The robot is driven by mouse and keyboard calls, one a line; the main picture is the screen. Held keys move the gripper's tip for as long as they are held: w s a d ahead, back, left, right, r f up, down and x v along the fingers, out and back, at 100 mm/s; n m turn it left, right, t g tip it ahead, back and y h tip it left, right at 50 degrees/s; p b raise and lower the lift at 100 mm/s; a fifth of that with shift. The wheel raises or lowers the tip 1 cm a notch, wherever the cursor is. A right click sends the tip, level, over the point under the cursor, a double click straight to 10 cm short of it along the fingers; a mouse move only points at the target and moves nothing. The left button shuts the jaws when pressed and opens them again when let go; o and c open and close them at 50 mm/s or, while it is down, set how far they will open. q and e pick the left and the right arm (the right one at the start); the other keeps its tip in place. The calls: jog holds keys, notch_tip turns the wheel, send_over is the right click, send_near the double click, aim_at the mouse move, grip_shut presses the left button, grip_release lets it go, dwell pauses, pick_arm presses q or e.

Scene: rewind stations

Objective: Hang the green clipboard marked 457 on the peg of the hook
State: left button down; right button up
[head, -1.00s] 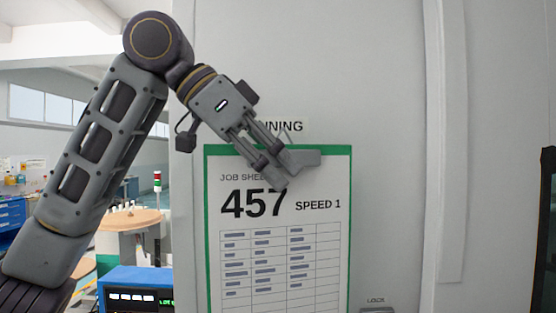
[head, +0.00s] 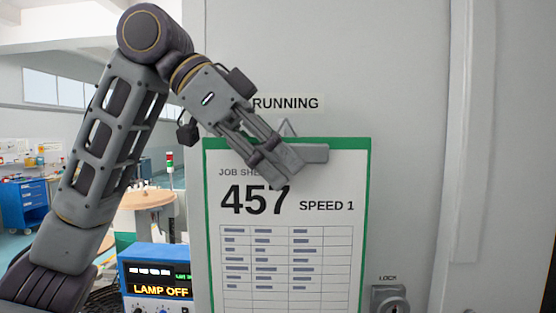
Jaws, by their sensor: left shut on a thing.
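The green clipboard (head: 366,220) hangs upright in front of a pale grey panel. Its white job sheet reads 457 and SPEED 1. My left gripper (head: 295,163) is shut on the clipboard's top edge, and its fingers cover part of the words JOB SHEET. A small grey pointed piece (head: 288,127) shows just above the clipboard's top edge, behind the gripper. I cannot tell whether it is the hook or part of the clipboard. No peg shows clearly. My right gripper is not in view.
A RUNNING label (head: 286,103) is on the panel above the clipboard. A lock (head: 390,300) sits to the clipboard's lower right. A blue box (head: 155,280) with a LAMP OFF display stands at the lower left. The panel right of the clipboard is mostly bare.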

pick_arm(q)
jog(key=shift+d, duration=0.1)
jog(key=shift+w, duration=0.2)
jog(key=w+f, duration=0.1)
jog(key=w, duration=0.8)
jog(key=shift+p, duration=0.4)
dwell(1.6)
jog(key=shift+w+f, duration=0.1)
jog(key=shift+w, duration=0.05)
dwell(0.5)
jog(key=c, duration=1.3)
grip_release()
